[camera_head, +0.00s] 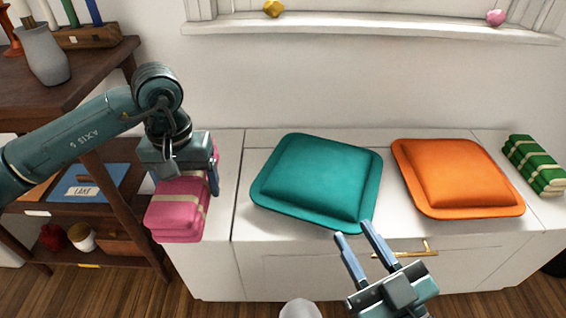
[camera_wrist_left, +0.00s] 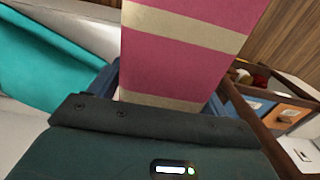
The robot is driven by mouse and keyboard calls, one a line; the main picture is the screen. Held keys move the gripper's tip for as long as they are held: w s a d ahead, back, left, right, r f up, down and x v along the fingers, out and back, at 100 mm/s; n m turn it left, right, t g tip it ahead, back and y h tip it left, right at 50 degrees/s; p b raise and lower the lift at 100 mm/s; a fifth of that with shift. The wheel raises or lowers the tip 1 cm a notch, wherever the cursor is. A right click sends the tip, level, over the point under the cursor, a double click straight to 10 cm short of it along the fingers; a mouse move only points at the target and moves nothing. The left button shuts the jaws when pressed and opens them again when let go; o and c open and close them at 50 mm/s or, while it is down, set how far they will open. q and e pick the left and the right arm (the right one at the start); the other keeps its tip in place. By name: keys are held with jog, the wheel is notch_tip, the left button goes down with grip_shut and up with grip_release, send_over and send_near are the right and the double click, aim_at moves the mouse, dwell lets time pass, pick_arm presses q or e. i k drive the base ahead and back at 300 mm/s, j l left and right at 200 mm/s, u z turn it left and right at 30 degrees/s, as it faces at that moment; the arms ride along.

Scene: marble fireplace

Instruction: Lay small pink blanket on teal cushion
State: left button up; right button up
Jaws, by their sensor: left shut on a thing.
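The small pink blanket (camera_head: 178,210) is folded, with cream stripes, at the left end of the white bench top. My left gripper (camera_head: 185,175) is over it and shut on it. In the left wrist view the blanket (camera_wrist_left: 180,60) fills the space between the fingers. I cannot tell whether it still touches the bench. The teal cushion (camera_head: 318,178) lies flat on the bench to the right of the blanket, with nothing on it. Its edge also shows in the left wrist view (camera_wrist_left: 45,65). My right gripper (camera_head: 358,243) is open and empty, in front of the teal cushion.
An orange cushion (camera_head: 455,175) lies right of the teal one. A folded green blanket (camera_head: 535,165) is at the bench's right end. A dark wooden shelf (camera_head: 125,215) with a grey vase (camera_head: 45,62) stands at left. The white wall and sill (camera_head: 360,35) are behind.

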aim_at(318, 171)
jog(key=z, duration=1.15)
jog(key=j+z, duration=0.2)
jog(key=z, duration=0.3)
jog(key=k+j+z, duration=0.1)
jog(key=z, duration=0.4)
jog(key=k+j, duration=0.2)
jog(key=j, duration=0.2)
jog(key=k+j, duration=0.15)
jog(key=j, duration=0.25)
